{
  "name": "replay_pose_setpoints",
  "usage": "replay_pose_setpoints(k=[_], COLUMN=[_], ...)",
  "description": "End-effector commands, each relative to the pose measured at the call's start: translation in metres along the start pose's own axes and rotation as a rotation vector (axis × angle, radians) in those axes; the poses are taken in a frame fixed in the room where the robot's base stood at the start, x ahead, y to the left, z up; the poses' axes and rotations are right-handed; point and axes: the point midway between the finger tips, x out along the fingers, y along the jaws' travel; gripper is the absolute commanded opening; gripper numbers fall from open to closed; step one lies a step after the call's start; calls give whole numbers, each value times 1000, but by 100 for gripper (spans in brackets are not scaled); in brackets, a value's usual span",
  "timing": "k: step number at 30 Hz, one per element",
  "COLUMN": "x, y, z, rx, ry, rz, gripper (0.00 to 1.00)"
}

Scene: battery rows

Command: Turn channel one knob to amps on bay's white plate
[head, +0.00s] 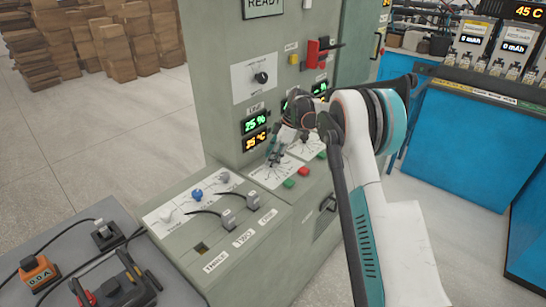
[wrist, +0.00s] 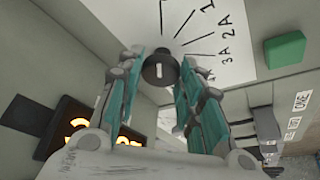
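A white plate (head: 268,178) with radiating lines is on the grey cabinet, below the green and amber displays. In the wrist view the plate (wrist: 232,62) carries marks such as 1, 2A and 3A. A dark round knob (wrist: 160,68) with a short white mark sits at the plate's edge. I cannot read whether it is channel one. My gripper (head: 275,156) reaches down to the plate. In the wrist view my gripper (wrist: 165,60) is open, with its fingertips on either side of the knob. Contact is unclear. In the head view my gripper hides the knob.
A black knob (head: 262,77) and a red switch (head: 314,50) are above. Blue benches stand right.

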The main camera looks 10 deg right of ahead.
Motion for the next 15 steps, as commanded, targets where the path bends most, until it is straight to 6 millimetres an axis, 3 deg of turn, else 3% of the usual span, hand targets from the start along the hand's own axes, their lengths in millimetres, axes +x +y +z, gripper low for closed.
replay_pose_setpoints(k=[15], x=[-1], y=[-1], z=[0], rx=[115], ry=[0], rz=[49], gripper=[10])
